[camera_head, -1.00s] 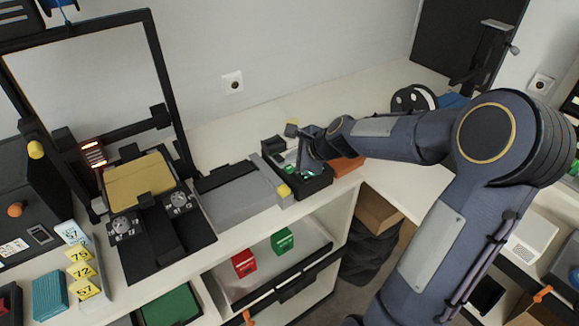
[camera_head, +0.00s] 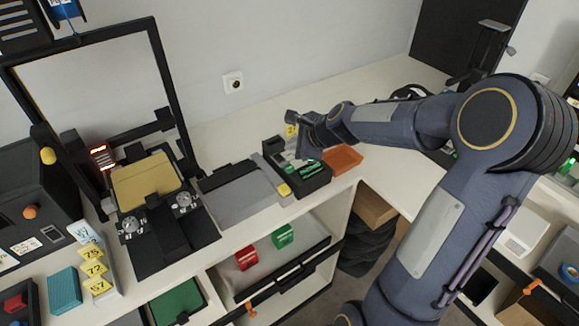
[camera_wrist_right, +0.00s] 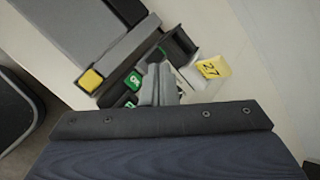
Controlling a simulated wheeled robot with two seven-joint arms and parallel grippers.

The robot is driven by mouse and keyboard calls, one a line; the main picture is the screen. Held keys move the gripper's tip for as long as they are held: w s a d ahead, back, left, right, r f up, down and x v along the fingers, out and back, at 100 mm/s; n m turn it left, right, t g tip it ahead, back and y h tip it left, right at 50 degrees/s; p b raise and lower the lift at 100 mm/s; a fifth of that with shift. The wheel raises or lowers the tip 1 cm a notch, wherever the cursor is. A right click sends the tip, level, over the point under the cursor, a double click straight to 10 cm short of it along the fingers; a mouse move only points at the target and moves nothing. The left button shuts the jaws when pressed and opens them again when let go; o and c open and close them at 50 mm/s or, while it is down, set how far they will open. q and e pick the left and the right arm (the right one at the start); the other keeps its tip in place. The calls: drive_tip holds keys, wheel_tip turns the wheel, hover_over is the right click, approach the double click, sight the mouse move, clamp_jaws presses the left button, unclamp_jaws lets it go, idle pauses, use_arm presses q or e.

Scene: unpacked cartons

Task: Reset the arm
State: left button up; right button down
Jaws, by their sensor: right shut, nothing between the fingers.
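My right arm reaches in from the right in the head view. Its gripper (camera_head: 304,153) is over the far part of a small black tray (camera_head: 318,184) on the counter. The tray holds green-labelled pieces (camera_head: 311,167). In the right wrist view the narrow fingers (camera_wrist_right: 163,77) are together and empty, pointing towards the tray with its green pieces (camera_wrist_right: 136,79). The wrist housing hides the lower part of that view. I cannot tell the exact height of the fingers above the tray. My left gripper is not in view.
A grey flat-topped device with a yellow button (camera_head: 284,190) stands left of the tray. A black-framed machine (camera_head: 170,115) is further left.

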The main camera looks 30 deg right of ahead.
idle(0.3)
drive_tip(key=s+a+r+n+g+y, duration=0.1)
drive_tip(key=s+a+r+n, duration=0.25)
drive_tip(key=s+n, duration=0.3)
drive_tip(key=s+a+r+n, duration=0.2)
drive_tip(key=s+a+n, duration=0.3)
drive_tip(key=s, duration=0.2)
drive_tip(key=s+a+f+n+g, duration=0.1)
drive_tip(key=s+n, duration=0.4)
drive_tip(key=s, duration=0.2)
drive_tip(key=s+a+f+n+g, duration=0.1)
drive_tip(key=s+a+f+n, duration=0.1)
drive_tip(key=s+n, duration=0.3)
drive_tip(key=shift+s+a+n, duration=0.25)
drive_tip(key=shift+s+n, duration=0.1)
drive_tip(key=shift+s, duration=0.9)
